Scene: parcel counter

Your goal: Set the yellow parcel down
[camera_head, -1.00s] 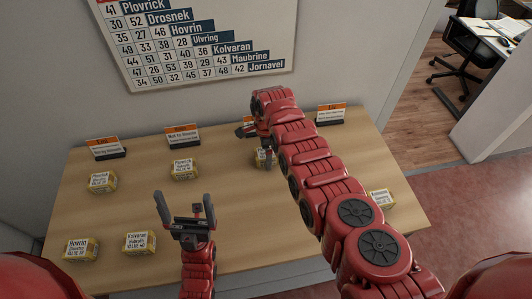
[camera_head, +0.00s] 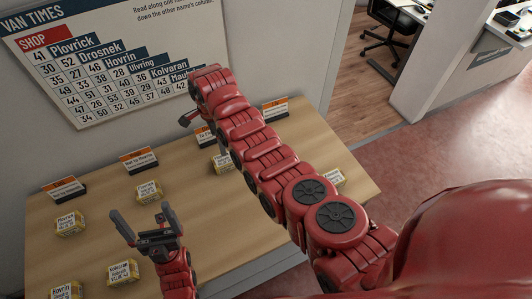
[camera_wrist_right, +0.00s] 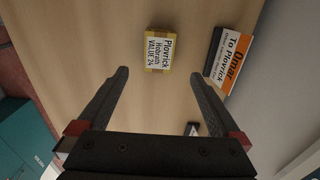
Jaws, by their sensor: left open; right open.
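A yellow parcel (camera_head: 222,164) with a white label sits on the table, in front of a sign with an orange top. In the right wrist view this parcel (camera_wrist_right: 158,50) reads Plovrick and lies flat beyond my fingertips, apart from them. My right gripper (camera_wrist_right: 158,80) is open and empty. In the head view it is above and behind the parcel, partly hidden by my own arm. My left gripper (camera_head: 143,212) is open and empty over the front of the table. Several similar yellow parcels stand around, so the label tells this one apart.
Other parcels stand on the wooden table (camera_head: 195,220): one at the left (camera_head: 69,223), one at the middle (camera_head: 149,192), one at the front (camera_head: 123,272). Signs (camera_head: 139,160) line the back edge.

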